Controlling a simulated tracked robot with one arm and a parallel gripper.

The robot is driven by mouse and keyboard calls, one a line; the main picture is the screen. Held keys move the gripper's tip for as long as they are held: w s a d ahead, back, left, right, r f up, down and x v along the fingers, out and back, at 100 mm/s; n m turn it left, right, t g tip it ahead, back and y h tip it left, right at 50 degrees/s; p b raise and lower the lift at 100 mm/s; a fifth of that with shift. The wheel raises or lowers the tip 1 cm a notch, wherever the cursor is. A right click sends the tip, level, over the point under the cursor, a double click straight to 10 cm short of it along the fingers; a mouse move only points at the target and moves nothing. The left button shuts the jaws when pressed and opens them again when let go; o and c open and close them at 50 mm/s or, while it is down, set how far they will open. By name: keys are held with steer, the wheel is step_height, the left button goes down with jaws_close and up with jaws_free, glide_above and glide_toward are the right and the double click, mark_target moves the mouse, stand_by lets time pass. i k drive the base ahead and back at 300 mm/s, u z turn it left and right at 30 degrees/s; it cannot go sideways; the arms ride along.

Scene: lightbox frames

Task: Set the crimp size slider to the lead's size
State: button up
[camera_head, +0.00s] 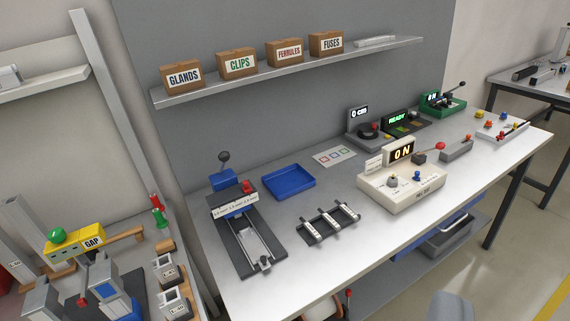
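A crimp press (243,232) with a dark base, a blue head and a black ball lever stands at the left end of the bench. A pale scale strip (234,203) with small size marks crosses its head. A small red part (247,187) sits above the strip; I cannot tell if it is the slider. The slider's setting is too small to read. A dark rack (327,224) with pale labelled bars lies to the right of the press; I cannot tell if it holds the lead. The lead's size is not readable. My gripper is not in view.
A blue tray (289,182) lies behind the rack. A cream tester (401,190) reading ON stands to the right. Boxes labelled glands, clips, ferrules and fuses stand on a shelf (290,75) above. A bench with a yellow GAP device (75,241) is at left. The bench's front left is clear.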

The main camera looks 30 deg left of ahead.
mark_target(247, 188)
steer(key=u, duration=0.2)
steer(key=i, duration=1.25)
steer(key=u, duration=0.55)
